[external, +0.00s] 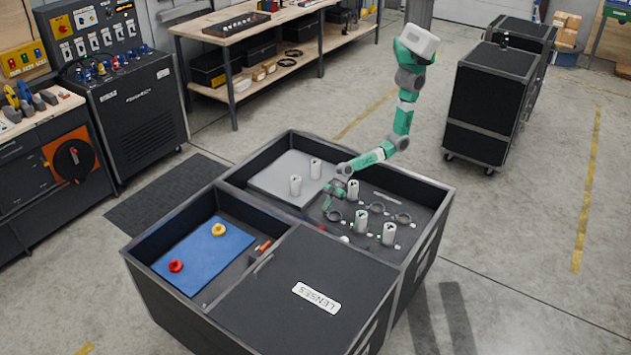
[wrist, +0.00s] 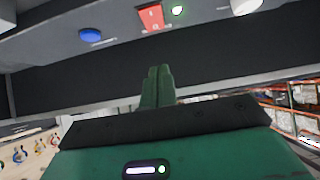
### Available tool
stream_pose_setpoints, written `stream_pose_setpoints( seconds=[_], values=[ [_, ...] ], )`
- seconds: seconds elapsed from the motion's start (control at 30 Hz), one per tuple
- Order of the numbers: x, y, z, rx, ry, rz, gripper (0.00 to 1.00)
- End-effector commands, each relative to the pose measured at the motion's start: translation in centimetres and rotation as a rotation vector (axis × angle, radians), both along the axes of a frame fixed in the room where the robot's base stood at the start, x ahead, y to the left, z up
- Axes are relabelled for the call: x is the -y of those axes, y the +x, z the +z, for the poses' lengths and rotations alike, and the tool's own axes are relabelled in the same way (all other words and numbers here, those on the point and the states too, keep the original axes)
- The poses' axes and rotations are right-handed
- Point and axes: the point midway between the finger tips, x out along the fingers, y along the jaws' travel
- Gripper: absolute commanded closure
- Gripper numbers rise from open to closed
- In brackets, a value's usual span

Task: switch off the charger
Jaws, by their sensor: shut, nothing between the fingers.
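I take this to be the charger's switch. A blue button (wrist: 90,35) is to its left and a white knob (wrist: 245,5) to its right. My gripper (wrist: 158,70) is shut and empty, its fingertips apart from the switch in the picture. In the external view my gripper (external: 327,207) is low over the rear right compartment, close to the divider. A small red spot (external: 321,229) shows on that divider, with a white knob (external: 345,239) nearby.
White cylinders (external: 361,221) and dark rings (external: 402,218) stand around my gripper. Two more cylinders are on a grey pad (external: 279,180). A closed lid marked LENSES (external: 330,270) covers the front right. A blue mat (external: 197,258) holds a red and a yellow ring.

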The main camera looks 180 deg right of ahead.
Motion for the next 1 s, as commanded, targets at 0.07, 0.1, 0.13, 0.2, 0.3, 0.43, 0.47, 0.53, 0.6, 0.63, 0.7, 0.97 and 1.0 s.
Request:
stream_pose_setpoints(
  seconds=[0.07, 0.1, 0.13, 0.2, 0.3, 0.43, 0.47, 0.53, 0.6, 0.63, 0.7, 0.97, 1.0],
  values=[
    [0.8, 1.2, -1.7, 0.001, -0.001, 0.000, 1.00],
    [1.2, 1.8, -2.2, 0.001, 0.000, -0.001, 1.00],
    [1.5, 2.3, -2.6, 0.001, 0.000, 0.001, 1.00],
    [2.2, 3.3, -3.6, 0.002, 0.001, 0.000, 1.00],
    [3.0, 4.6, -4.8, 0.000, 0.001, 0.001, 1.00],
    [3.1, 4.6, -6.9, -0.001, 0.001, -0.001, 1.00],
    [3.1, 4.7, -7.2, 0.000, 0.001, -0.001, 1.00],
    [3.1, 4.8, -7.8, 0.000, 0.001, -0.001, 1.00],
    [3.1, 4.8, -8.0, 0.001, -0.001, 0.000, 1.00],
    [3.1, 4.9, -8.1, 0.001, -0.001, 0.000, 1.00],
    [3.1, 4.9, -8.2, 0.001, 0.000, 0.001, 1.00],
    [3.1, 4.9, -8.1, -0.001, 0.001, 0.002, 1.00],
    [2.8, 5.2, -8.0, -0.007, 0.005, 0.009, 1.00]
  ],
)
